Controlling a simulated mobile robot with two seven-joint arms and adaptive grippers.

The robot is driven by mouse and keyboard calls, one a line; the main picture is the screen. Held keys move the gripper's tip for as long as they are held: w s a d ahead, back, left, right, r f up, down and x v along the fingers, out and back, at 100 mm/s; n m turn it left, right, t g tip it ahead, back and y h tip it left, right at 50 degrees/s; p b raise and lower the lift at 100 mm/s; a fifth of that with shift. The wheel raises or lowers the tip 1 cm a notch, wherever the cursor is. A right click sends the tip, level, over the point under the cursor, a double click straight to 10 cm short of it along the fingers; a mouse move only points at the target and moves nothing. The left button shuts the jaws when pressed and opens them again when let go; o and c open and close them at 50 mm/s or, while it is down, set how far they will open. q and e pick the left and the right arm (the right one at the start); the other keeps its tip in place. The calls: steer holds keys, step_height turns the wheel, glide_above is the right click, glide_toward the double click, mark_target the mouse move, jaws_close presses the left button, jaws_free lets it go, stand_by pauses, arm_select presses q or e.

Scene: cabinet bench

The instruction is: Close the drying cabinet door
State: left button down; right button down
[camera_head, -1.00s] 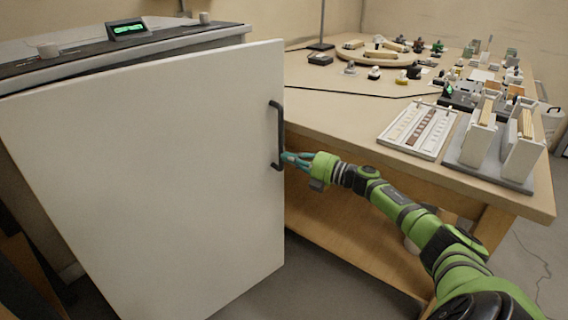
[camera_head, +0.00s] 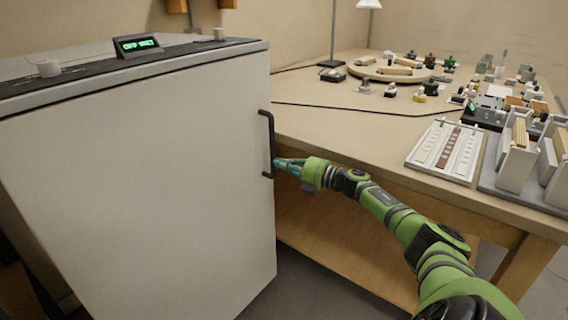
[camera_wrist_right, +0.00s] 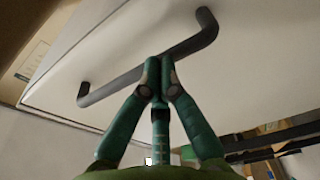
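The white drying cabinet door (camera_head: 150,190) lies against the cabinet front, with no clear gap along its top edge. Its dark bar handle (camera_head: 268,135) is near the door's right edge. My right gripper (camera_head: 278,163), with teal fingers, is at the lower part of the handle. In the right wrist view its fingers (camera_wrist_right: 159,72) are drawn together, tips over the handle bar (camera_wrist_right: 115,87). I cannot tell whether the bar is pinched or only touched. My left gripper is not in view.
The cabinet top carries a small green-lit display (camera_head: 138,44) and a knob (camera_head: 49,68). A wooden workbench (camera_head: 330,130) stands right of the cabinet, with a slotted white tray (camera_head: 447,150) and racks. My right arm passes in front of the bench edge.

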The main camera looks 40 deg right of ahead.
steer(key=shift+w+d+r, duration=0.1)
steer(key=shift+w+r, duration=0.15)
steer(key=shift+r, duration=0.5)
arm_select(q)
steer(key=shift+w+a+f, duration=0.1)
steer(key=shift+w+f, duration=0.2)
arm_select(e)
steer(key=f+v, duration=0.1)
steer(key=v, duration=0.7)
steer(key=shift+f, duration=0.15)
steer(key=shift+a, duration=0.25)
